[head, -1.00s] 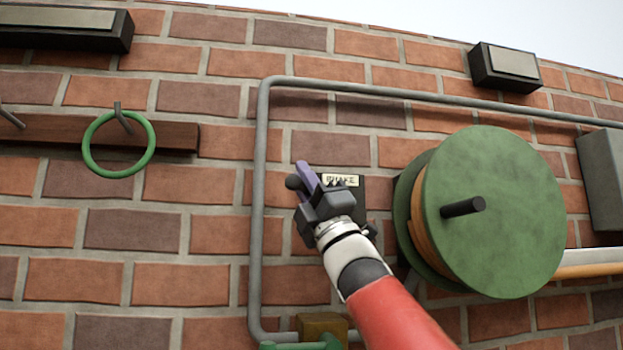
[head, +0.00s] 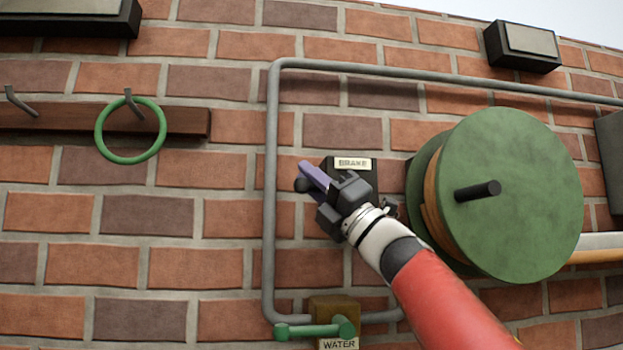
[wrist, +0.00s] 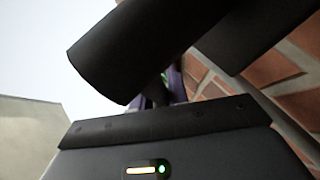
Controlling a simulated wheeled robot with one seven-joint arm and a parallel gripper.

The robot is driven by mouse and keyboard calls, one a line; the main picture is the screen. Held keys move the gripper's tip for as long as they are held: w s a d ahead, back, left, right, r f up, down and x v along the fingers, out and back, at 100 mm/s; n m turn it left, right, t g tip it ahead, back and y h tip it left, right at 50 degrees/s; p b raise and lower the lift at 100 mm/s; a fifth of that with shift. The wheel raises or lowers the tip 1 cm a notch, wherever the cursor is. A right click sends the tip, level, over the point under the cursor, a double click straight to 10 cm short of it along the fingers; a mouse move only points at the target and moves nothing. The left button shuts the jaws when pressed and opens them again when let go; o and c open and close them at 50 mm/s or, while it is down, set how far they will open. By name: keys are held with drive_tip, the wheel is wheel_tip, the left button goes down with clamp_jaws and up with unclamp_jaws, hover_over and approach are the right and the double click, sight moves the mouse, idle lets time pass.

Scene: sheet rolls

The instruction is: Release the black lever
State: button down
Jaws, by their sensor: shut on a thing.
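The black lever sits at the dark brake box (head: 353,163), which is mounted on the brick wall and has a pale label reading BRAKE. My gripper hides the rest of the lever. In the wrist view, a purple finger (wrist: 176,86) shows only partly behind a large black cylinder (wrist: 130,55); I cannot tell what that cylinder is.
A green reel (head: 520,225) with a black crank handle (head: 478,191) stands close to the right of my arm. A grey pipe (head: 270,200) runs left of the brake box. A green WATER tap (head: 315,329) is below. A green ring (head: 101,136) hangs at left.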

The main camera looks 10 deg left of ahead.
drive_tip(key=c, duration=1.4)
unclamp_jaws()
drive_tip(key=shift+o, duration=0.2)
drive_tip(key=shift+f, duration=0.1)
drive_tip(key=b+v, duration=0.3)
drive_tip(key=v, duration=0.4)
drive_tip(key=shift+d+f, duration=0.25)
